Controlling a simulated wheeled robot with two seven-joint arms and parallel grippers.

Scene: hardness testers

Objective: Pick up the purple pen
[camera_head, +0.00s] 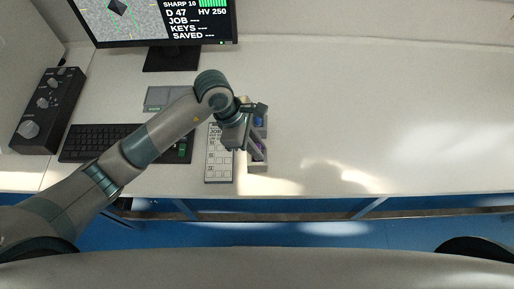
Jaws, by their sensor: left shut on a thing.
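My left arm reaches in from the left, and its gripper (257,128) is over a small grey holder (257,165) on the table, just right of a white printed card. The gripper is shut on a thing. A purple bit, seemingly the purple pen (258,151), shows at the fingers; the wrist and fingers hide most of it. Another bluish-purple bit shows higher up in the holder, too small to make out. My right gripper is not in view.
A white card (218,165) and a black keyboard (95,143) lie left of the holder. A monitor (150,22) stands behind, and a black control box (48,110) is at far left. The table's right side is clear.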

